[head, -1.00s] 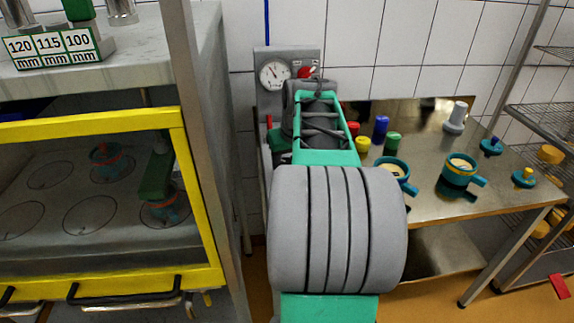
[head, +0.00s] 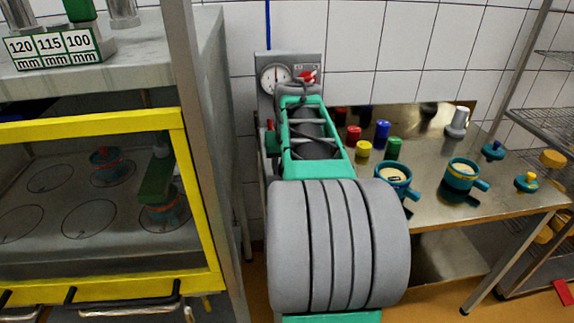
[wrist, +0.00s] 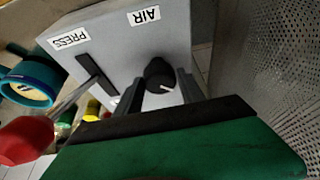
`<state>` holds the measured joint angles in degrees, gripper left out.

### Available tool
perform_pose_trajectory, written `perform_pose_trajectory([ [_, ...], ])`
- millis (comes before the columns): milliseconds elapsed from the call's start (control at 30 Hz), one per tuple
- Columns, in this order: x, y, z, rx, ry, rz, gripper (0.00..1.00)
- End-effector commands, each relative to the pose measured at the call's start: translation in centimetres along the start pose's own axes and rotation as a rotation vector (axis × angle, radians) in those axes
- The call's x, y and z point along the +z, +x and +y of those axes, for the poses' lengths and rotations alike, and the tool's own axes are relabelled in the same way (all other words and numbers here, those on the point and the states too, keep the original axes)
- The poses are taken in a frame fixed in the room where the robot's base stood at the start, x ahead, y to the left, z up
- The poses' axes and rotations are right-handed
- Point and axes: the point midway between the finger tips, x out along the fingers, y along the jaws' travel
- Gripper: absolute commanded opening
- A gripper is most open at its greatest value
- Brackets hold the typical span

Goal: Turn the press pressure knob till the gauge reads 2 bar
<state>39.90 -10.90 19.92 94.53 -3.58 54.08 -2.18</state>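The grey press panel (head: 289,62) stands against the tiled wall in the head view. Its round white gauge (head: 275,78) has a needle that looks about upright; the numbers are too small to read. In the wrist view a black knob (wrist: 159,73) with a white mark sits on the panel near the AIR label (wrist: 144,16). My gripper (wrist: 158,82) has its fingers parted on either side of the knob, with gaps seeming to show; contact cannot be told. In the head view my arm hides the knob and most of the gripper.
A lever with a red ball (wrist: 24,139) juts from a slot by the PRESS label (wrist: 69,39), close to my gripper. A steel table (head: 440,205) with moulds and coloured pegs stands at right. A yellow-framed cabinet (head: 203,200) stands at left.

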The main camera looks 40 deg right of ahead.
Motion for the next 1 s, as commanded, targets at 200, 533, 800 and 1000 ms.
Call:
perform_pose_trajectory([
  [200,0.0,0.0,0.0,0.0,0.0,0.001,0.64],
  [533,-0.1,-0.9,0.0,0.0,0.0,0.004,0.64],
  [800,-0.1,-6.2,0.0,0.0,0.0,0.004,0.64],
  [1000,0.0,-7.8,0.0,0.0,-0.001,0.002,0.64],
])
